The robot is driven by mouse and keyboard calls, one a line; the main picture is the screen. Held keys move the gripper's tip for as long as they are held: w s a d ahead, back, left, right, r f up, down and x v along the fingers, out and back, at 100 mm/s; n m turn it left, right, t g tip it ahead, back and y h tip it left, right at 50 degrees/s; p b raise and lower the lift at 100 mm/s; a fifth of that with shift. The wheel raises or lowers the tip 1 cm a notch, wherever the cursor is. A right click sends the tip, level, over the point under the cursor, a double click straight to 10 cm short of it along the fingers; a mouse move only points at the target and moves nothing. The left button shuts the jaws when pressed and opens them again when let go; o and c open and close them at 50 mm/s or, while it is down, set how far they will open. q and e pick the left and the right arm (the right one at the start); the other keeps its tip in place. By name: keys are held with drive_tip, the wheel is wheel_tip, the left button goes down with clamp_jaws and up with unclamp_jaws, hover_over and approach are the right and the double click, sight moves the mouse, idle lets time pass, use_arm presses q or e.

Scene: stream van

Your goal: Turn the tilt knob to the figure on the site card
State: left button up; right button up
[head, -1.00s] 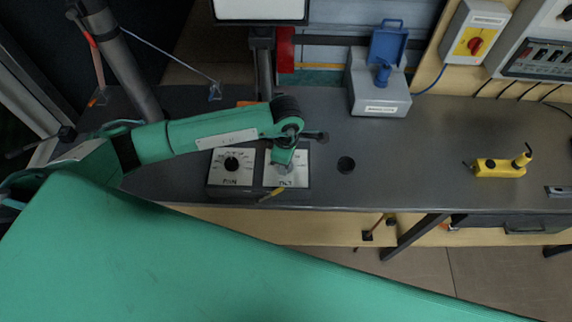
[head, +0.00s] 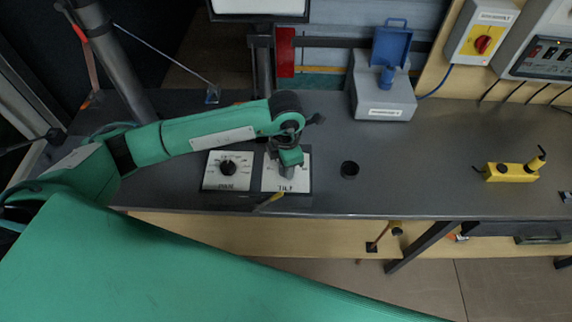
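The tilt panel (head: 302,184) is a white plate with a dark base, lying on the grey bench, with a label that seems to read TILT. Its knob is hidden under my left gripper. My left gripper (head: 287,171) points down over the middle of this plate. Its fingers are small and dark here, so I cannot tell whether they are shut on the knob. The pan panel (head: 212,183), with a black knob (head: 228,167) and dial marks, sits just left of it. No site card can be made out. My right gripper is not in view.
A grey box with an open blue lid (head: 385,100) stands behind to the right. A black round fitting (head: 349,170) is right of the tilt panel. A yellow control (head: 510,172) lies farther right. A screen's lower edge (head: 258,8) shows above. The bench between is clear.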

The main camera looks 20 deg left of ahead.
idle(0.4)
use_arm(q)
drive_tip(key=o, duration=1)
drive_tip(key=shift+r, duration=0.1)
wheel_tip(320, 180, up, 14)
drive_tip(key=b, duration=0.3)
drive_tip(key=shift+f, duration=0.25)
